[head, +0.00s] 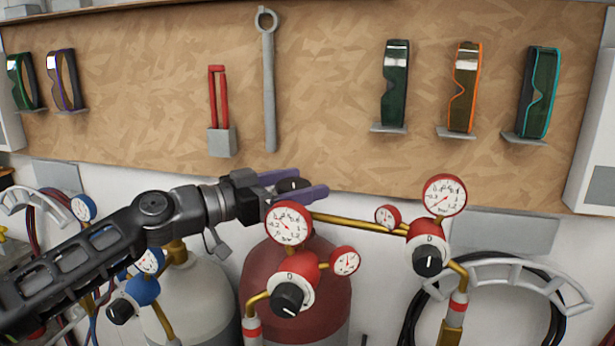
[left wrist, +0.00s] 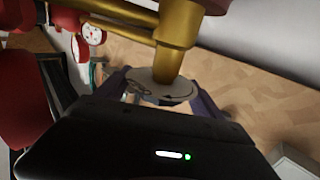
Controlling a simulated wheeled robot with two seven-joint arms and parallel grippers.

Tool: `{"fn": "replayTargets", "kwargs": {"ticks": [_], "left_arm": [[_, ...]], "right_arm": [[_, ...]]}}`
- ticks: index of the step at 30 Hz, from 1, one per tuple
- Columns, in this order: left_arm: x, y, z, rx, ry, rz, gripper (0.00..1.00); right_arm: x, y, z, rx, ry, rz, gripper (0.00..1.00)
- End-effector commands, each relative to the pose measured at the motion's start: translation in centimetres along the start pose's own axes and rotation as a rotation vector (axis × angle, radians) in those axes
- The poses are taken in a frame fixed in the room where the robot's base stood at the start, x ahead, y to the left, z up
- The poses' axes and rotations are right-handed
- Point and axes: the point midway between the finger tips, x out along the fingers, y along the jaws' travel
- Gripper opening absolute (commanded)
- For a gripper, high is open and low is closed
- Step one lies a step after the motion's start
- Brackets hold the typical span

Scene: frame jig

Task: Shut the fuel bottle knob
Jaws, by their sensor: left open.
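The red fuel bottle (head: 285,268) stands upright against the wall, with a brass valve and red regulator at its top. Its dark round knob (head: 293,185) sits at the valve's top. My left gripper (head: 312,184) has its purple fingers around this knob, one on either side. In the left wrist view the knob shows as a pale disc with an arrow mark (left wrist: 160,86), on a brass stem between the open fingers (left wrist: 162,95). I cannot tell whether the fingers touch it. My right gripper is not in view.
Red gauges (head: 288,222) and a regulator with a black dial (head: 288,299) sit just below the gripper. A brass pipe (head: 360,222) runs right to another regulator (head: 429,256). A grey bottle (head: 192,290) stands left. A wooden tool board (head: 330,110) is behind.

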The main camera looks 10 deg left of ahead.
Motion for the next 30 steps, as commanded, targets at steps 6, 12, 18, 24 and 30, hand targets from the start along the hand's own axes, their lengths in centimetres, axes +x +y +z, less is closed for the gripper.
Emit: {"fn": "replayTargets", "kwargs": {"ticks": [6, 12, 18, 24, 30], "left_arm": [[1.8, 0.0, -0.1, -0.001, 0.000, 0.000, 0.77], [2.0, 0.0, 0.0, 0.000, 0.000, -0.001, 0.77], [2.0, 0.0, 0.0, 0.000, 0.000, -0.001, 0.68], [2.0, 0.0, 0.0, 0.000, 0.000, -0.001, 0.52], [2.0, 0.0, 0.0, -0.001, 0.000, -0.001, 0.36]], "right_arm": [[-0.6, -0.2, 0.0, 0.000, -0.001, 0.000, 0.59], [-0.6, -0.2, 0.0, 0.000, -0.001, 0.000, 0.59], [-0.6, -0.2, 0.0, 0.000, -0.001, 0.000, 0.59], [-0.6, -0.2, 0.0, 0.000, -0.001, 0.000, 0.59], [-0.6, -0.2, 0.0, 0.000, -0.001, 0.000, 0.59]]}}
